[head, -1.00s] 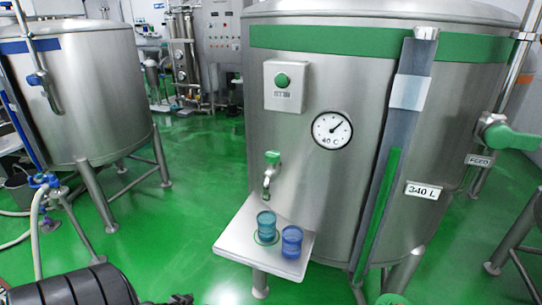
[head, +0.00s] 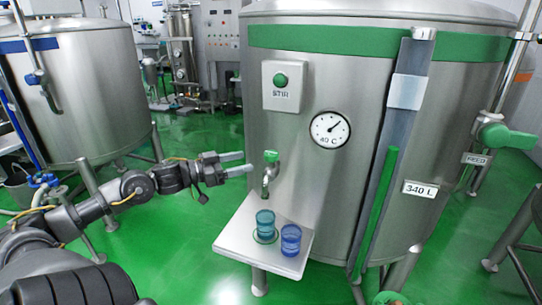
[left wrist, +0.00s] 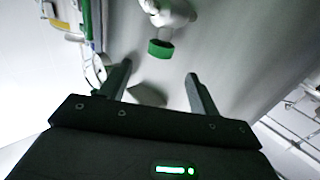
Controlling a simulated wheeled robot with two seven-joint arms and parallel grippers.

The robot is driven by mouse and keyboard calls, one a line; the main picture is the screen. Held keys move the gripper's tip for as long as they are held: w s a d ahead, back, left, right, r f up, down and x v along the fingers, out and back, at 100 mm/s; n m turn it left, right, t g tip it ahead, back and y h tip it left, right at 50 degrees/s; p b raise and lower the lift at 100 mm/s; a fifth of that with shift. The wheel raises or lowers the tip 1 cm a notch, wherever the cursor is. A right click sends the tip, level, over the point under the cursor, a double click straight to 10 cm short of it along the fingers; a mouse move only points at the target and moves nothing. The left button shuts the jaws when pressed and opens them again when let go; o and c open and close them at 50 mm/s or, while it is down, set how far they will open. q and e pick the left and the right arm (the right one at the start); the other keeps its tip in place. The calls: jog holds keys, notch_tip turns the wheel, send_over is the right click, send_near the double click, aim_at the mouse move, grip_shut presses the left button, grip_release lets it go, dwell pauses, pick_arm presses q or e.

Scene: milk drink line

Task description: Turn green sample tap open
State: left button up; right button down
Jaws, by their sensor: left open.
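The green sample tap (head: 271,157) is a small steel spout with a green handle on the front of the large steel tank (head: 300,190). In the left wrist view the green handle (left wrist: 161,48) lies ahead of and between the fingertips, apart from them. My left gripper (head: 240,163) reaches in from the left, just left of the tap. It is open and empty, and it also shows in the left wrist view (left wrist: 158,76). My right gripper is out of view.
A small shelf (head: 232,243) below the tap holds a teal cup (head: 265,221) on a green ring and a blue cup (head: 291,240). A dial (head: 330,129), a green button (head: 281,80) and a feed valve (head: 508,136) are on the tank. Another tank (head: 75,100) stands left.

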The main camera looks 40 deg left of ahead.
aim_at(271, 152)
pick_arm(q)
jog(key=x, duration=0.9)
jog(key=shift+w+r, duration=0.1)
jog(key=shift+w, duration=0.05)
jog(key=shift+w+d, duration=0.25)
jog(key=shift+w, duration=0.2)
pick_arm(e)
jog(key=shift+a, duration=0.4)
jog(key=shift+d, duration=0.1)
pick_arm(q)
jog(key=shift+c, duration=0.2)
jog(key=c, duration=0.9)
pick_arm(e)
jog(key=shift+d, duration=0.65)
